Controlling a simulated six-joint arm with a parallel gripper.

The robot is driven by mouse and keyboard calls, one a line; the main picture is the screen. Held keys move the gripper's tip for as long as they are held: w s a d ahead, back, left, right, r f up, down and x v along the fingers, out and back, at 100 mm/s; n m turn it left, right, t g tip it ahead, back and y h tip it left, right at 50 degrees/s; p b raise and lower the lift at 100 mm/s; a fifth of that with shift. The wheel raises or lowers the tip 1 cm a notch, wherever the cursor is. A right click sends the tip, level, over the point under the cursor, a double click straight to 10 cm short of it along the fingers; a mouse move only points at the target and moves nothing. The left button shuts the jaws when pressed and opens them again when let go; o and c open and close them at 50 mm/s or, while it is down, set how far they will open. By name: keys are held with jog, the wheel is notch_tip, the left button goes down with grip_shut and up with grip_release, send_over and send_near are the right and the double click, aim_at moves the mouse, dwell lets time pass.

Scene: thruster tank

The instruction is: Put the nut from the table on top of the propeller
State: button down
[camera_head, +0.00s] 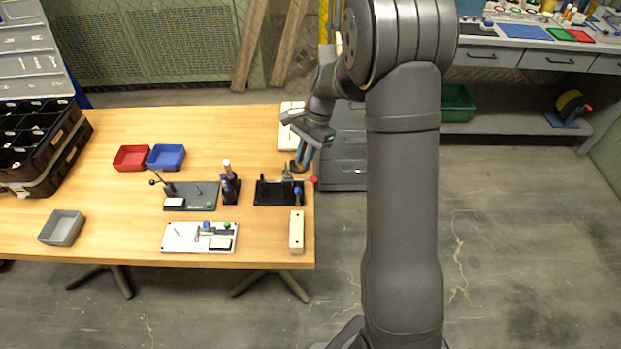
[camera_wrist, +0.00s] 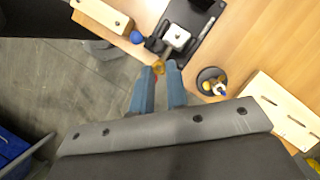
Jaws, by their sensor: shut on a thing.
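My gripper (camera_head: 302,166) is above the right edge of the wooden table. In the wrist view its two blue fingers (camera_wrist: 160,72) are close together, shut on a small yellow, brass-like piece (camera_wrist: 159,65), apparently the nut. A bit of red shows beside it. Just beyond the fingertips is a black fixture (camera_head: 267,197) with a grey upright part; the wrist view shows it (camera_wrist: 207,20) with a pale square-topped piece (camera_wrist: 176,36). I cannot make out the propeller for certain; it may be on this fixture. The nut is too small to tell in the head view.
A blue ball (camera_wrist: 137,37) is by the fixture. A dark round dish (camera_wrist: 206,75) with small yellow and white pieces lies right of my fingers. A pale block (camera_head: 296,230) is at the table's front right. A grey board (camera_head: 184,203) and white board (camera_head: 172,243) stand left.

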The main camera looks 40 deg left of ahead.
jog(key=w+a+f+m+t+y, duration=0.1)
jog(key=w+a+f+m+y, duration=0.1)
jog(key=w+a+m, duration=0.4)
jog(key=shift+w+a+f+m+y, duration=0.25)
jog(key=shift+a+m+y, duration=0.4)
jog(key=shift+m, duration=0.55)
jog(key=shift+w+a+f, duration=0.1)
jog(key=shift+f, duration=0.5)
dwell(0.5)
jog(key=shift+f, duration=0.25)
jog(key=shift+f, duration=0.25)
jog(key=shift+f, duration=0.35)
jog(key=shift+f, duration=0.25)
dwell(0.6)
